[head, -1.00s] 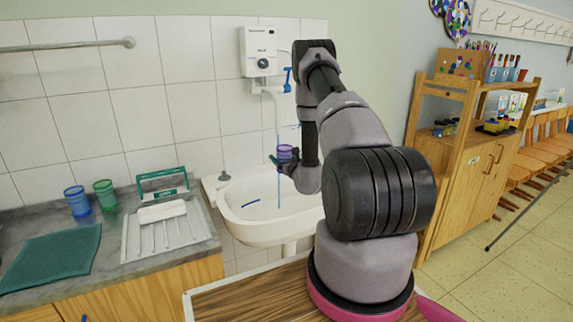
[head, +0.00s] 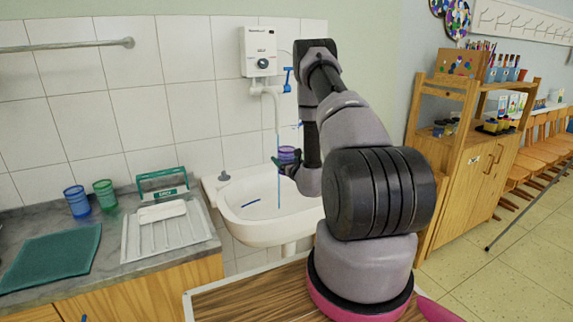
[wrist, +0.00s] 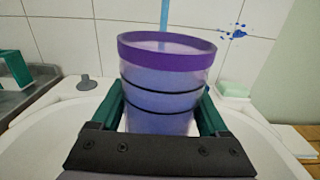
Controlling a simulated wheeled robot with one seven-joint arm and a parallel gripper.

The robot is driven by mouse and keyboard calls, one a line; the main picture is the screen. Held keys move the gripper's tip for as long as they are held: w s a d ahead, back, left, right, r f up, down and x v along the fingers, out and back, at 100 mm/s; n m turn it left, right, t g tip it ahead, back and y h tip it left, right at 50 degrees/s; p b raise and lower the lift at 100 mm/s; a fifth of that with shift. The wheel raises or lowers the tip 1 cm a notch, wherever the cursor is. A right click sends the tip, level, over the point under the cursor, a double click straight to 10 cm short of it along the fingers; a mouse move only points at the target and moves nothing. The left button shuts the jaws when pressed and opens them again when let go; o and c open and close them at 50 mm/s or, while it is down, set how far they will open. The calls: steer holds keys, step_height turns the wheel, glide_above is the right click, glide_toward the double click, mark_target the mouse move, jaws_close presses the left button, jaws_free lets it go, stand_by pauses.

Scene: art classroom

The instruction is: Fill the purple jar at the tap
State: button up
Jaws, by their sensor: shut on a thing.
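The purple jar (head: 287,152) is translucent, with a darker purple rim and dark bands. It is upright above the sink basin (head: 245,228). My gripper (head: 284,164) is shut on it; in the wrist view the green fingers clasp both sides of the jar (wrist: 165,85). The white tap (head: 268,90) with a blue handle (head: 288,78) is above. A thin blue stream (head: 277,125) falls from it, passing the jar's left edge in the head view and continuing below. In the wrist view the stream (wrist: 164,14) shows beyond the rim. The water level inside is not clear.
A white water heater (head: 259,50) hangs above the tap. Left of the sink, the counter holds a drying tray (head: 130,240), a blue cup (head: 77,202), a green cup (head: 105,195) and a green cloth (head: 50,258). A wooden cabinet (head: 470,170) stands right.

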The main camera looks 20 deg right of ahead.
mark_target(287, 160)
steer(key=s, duration=0.6)
steer(key=shift+s+d, duration=0.15)
steer(key=shift+s, duration=0.25)
